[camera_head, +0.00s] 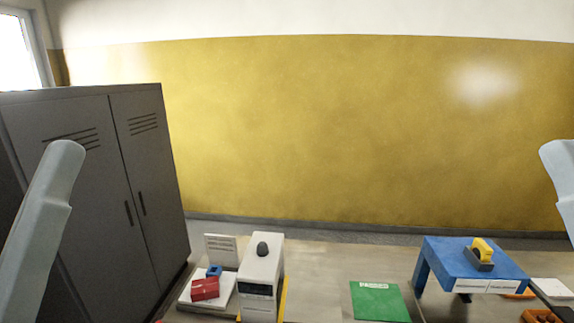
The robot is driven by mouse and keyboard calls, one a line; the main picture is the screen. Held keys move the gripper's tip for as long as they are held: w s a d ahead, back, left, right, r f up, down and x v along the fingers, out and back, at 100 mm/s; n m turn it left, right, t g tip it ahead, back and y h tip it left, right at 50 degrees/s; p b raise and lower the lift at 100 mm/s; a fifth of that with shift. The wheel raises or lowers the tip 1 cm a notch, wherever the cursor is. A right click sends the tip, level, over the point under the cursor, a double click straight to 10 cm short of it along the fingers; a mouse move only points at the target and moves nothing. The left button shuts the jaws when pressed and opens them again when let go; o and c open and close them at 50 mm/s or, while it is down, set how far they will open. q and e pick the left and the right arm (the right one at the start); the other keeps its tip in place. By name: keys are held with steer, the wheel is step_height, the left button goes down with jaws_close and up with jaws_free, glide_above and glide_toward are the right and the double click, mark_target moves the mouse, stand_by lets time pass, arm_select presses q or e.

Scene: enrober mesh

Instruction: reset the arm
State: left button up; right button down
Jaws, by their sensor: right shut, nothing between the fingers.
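My left arm (42,225) comes in at the left edge, in front of the grey locker. Its gripper is out of the picture. My right arm (560,178) shows as a pale link at the right edge.
A blue stand (450,262) holds a yellow-and-black tool (481,252). A grey locker (140,185) stands left.

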step_height(320, 180, up, 22)
steer(key=p, duration=1.8)
step_height(320, 180, down, 50)
steer(key=b, duration=5)
steer(key=shift+f, duration=0.15)
